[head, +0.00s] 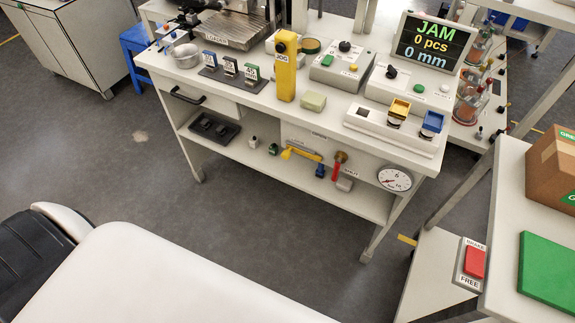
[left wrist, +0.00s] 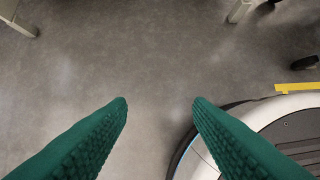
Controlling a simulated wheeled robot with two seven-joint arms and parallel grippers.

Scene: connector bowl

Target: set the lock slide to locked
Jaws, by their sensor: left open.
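I cannot tell for certain that this is the lock slide. A yellow upright post (head: 286,70) with a partly readable label stands on the bench. My left gripper (left wrist: 160,104) shows in the left wrist view with green ribbed fingers apart, empty, above the grey floor. My right gripper is in neither view.
A white bench (head: 230,95) carries several devices and a display (head: 435,42) reading JAM, 0 pcs, 0 mm. A cardboard box (head: 553,165) and green mat (head: 547,274) are on the right-hand table. The grey floor before the bench is clear.

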